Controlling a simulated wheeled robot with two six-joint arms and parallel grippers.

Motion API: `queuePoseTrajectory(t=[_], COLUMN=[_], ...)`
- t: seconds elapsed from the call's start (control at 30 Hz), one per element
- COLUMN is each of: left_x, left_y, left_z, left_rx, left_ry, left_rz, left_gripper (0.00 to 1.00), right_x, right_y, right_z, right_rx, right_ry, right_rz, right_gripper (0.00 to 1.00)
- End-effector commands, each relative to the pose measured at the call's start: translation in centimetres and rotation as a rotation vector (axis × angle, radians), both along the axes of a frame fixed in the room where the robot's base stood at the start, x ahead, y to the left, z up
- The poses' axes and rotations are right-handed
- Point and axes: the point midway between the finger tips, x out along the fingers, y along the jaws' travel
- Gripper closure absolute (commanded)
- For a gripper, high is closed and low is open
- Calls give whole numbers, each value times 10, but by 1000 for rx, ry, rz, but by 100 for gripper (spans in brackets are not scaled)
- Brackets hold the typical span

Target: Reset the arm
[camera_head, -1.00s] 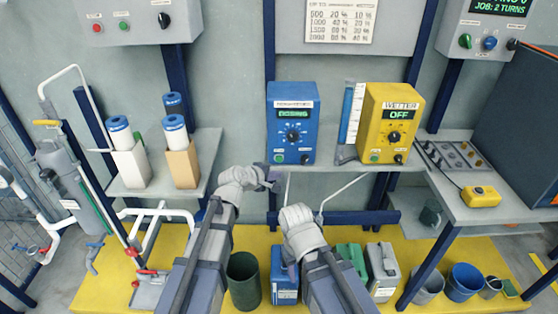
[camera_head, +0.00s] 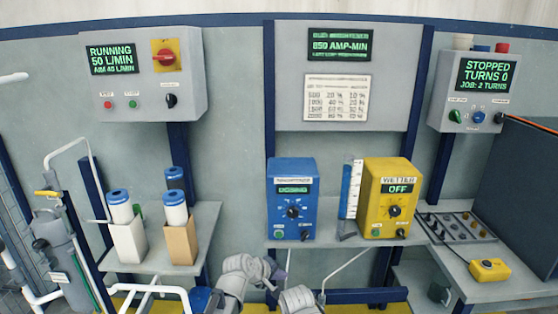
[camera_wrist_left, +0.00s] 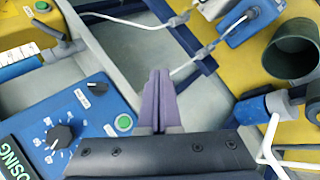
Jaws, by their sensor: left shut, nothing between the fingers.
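My left arm (camera_head: 243,272) comes in low in the head view, its wrist bent to the right. The left gripper (camera_head: 278,272) is just below the shelf edge under the blue dosing box (camera_head: 291,198). In the left wrist view its purple fingers (camera_wrist_left: 160,85) are together with nothing between them, near the blue box (camera_wrist_left: 85,125) with its knob and green button. My right arm (camera_head: 299,299) shows only as a grey joint at the bottom edge; its gripper is outside the picture.
The yellow WETTER box (camera_head: 391,198), reading OFF, stands beside a measuring tube (camera_head: 350,196). White-and-blue filter cartridges (camera_head: 174,210) stand on the left shelf. A yellow button box (camera_head: 490,269) sits on the right bench. A dark green bucket (camera_wrist_left: 292,50) is at right in the wrist view.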

Motion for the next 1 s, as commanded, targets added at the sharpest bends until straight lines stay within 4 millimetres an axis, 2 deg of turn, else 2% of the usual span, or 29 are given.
queuePoseTrajectory(t=[0.03, 0.1, 0.2, 0.33, 0.5, 0.57, 1.0], left_x=[-34, -74, -121, -173, -231, -225, -223], left_y=[-4, -1, 12, 34, 69, 67, 67], left_z=[-14, -34, -52, -63, -64, -41, 55], left_rx=[116, 289, 487, 685, 884, 876, 872], left_ry=[25, 67, 132, 222, 360, 355, 352], left_rz=[-118, -295, -512, -753, -1025, -1016, -1009], left_gripper=[100, 100, 100, 100, 100, 100, 100], right_x=[0, 0, 0, 0, 0, 0, 0], right_y=[0, 0, 0, 0, 0, 0, 0], right_z=[0, 0, 0, 0, 0, 23, 120], right_rx=[0, 0, 0, 0, 0, 0, 0], right_ry=[0, 0, 0, 0, 0, 0, 0], right_rz=[0, 0, 0, 0, 0, 0, -1], right_gripper=[50, 50, 50, 50, 50, 50, 50])
